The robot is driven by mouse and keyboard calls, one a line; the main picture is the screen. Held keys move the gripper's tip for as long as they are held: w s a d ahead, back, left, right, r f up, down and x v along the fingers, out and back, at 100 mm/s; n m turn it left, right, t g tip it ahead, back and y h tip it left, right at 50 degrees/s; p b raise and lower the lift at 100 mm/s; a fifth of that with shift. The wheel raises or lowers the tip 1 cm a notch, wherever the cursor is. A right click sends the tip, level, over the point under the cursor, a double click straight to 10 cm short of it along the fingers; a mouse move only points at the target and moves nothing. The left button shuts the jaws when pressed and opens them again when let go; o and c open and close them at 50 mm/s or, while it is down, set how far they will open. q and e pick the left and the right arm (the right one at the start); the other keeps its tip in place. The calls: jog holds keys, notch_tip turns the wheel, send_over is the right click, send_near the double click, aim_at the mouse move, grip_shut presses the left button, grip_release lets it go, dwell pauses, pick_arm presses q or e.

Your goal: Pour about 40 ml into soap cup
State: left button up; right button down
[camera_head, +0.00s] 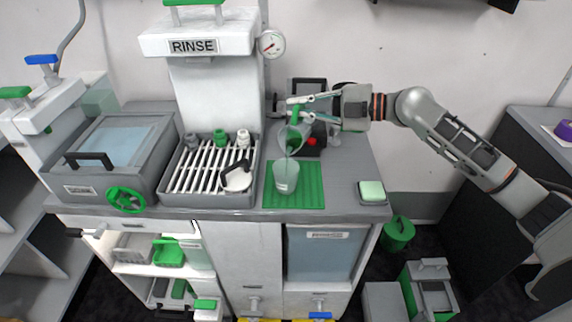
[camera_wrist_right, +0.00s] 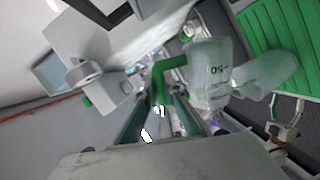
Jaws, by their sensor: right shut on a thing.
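My right gripper (camera_head: 298,106) is shut on the green handle of a clear measuring jug (camera_head: 291,138), which is tilted with its mouth downward. The jug also shows in the right wrist view (camera_wrist_right: 208,75), with its green handle between the fingers (camera_wrist_right: 160,98) and a "50" mark on its wall. A clear cup (camera_head: 286,178) stands upright on the green ribbed mat (camera_head: 312,186), just below the jug; it also shows in the wrist view (camera_wrist_right: 268,74). A stream between them and the liquid levels cannot be made out. My left gripper is out of view.
Left of the mat is a slatted drain rack (camera_head: 200,172) with small fittings and a white round-topped item (camera_head: 237,180). A pale green block on a dish (camera_head: 372,191) sits at the right counter edge. A dark box with a red button (camera_head: 312,141) is behind the jug.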

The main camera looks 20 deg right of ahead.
jog(key=shift+r, duration=0.2)
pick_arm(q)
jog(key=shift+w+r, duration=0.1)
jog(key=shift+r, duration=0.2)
pick_arm(e)
jog(key=shift+a+f, duration=0.1)
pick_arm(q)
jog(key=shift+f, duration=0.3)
pick_arm(e)
jog(key=shift+s+n, duration=0.15)
jog(key=shift+n, duration=0.25)
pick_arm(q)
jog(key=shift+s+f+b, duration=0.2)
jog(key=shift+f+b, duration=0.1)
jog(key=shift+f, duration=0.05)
pick_arm(e)
jog(key=shift+s+a+r, duration=0.1)
jog(key=shift+r, duration=0.2)
jog(key=shift+h, duration=0.3)
